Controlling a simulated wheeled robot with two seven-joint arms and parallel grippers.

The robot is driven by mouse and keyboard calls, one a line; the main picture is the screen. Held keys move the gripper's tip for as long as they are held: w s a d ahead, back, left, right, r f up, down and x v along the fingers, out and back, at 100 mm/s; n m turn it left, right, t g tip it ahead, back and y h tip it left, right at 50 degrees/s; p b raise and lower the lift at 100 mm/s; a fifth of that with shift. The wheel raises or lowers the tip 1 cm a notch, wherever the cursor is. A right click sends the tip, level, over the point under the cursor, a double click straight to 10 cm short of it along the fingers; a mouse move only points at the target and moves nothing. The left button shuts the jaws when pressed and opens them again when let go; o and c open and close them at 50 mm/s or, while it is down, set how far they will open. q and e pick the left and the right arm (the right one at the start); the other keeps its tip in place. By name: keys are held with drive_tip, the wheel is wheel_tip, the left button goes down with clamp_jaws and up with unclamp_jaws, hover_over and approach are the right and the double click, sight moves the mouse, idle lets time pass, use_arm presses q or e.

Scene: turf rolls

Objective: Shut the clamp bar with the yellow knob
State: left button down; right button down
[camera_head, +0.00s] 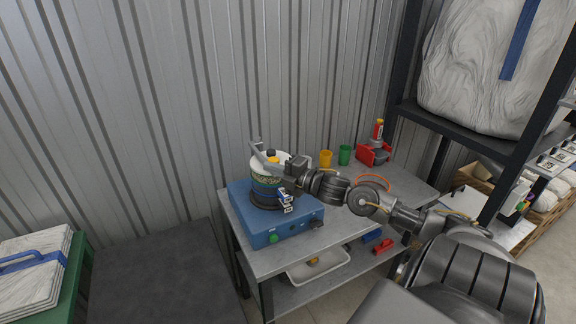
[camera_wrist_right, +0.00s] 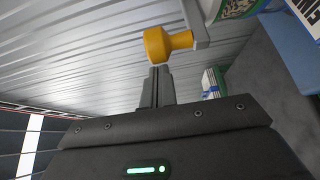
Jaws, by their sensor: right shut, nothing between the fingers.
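The yellow knob (camera_head: 272,158) sits above the white and green container on the blue machine (camera_head: 262,238). In the right wrist view the knob (camera_wrist_right: 165,44) is just beyond my fingertips and joined to a pale grey clamp bar (camera_wrist_right: 193,20). In the head view the grey bar (camera_head: 259,151) slants over the container's top; how far it is swung is hard to tell. My right gripper (camera_head: 284,167) is at the knob from the right. Its fingers (camera_wrist_right: 157,73) are together and empty; whether they touch the knob is unclear. My left gripper is out of view.
The machine stands on a grey table (camera_head: 362,218). Orange (camera_head: 325,159) and green (camera_head: 344,155) cups and a red tool stand (camera_head: 374,152) are behind my right arm. A dark shelf rack (camera_head: 463,135) rises at the right. A corrugated wall is close behind.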

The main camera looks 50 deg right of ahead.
drive_tip(key=a+b+v, duration=0.2)
drive_tip(key=v, duration=0.7)
drive_tip(key=shift+s+a+y+b, duration=0.2)
drive_tip(key=shift+s+y+b, duration=0.1)
drive_tip(key=shift+b, duration=0.05)
drive_tip(key=shift+f, duration=0.1)
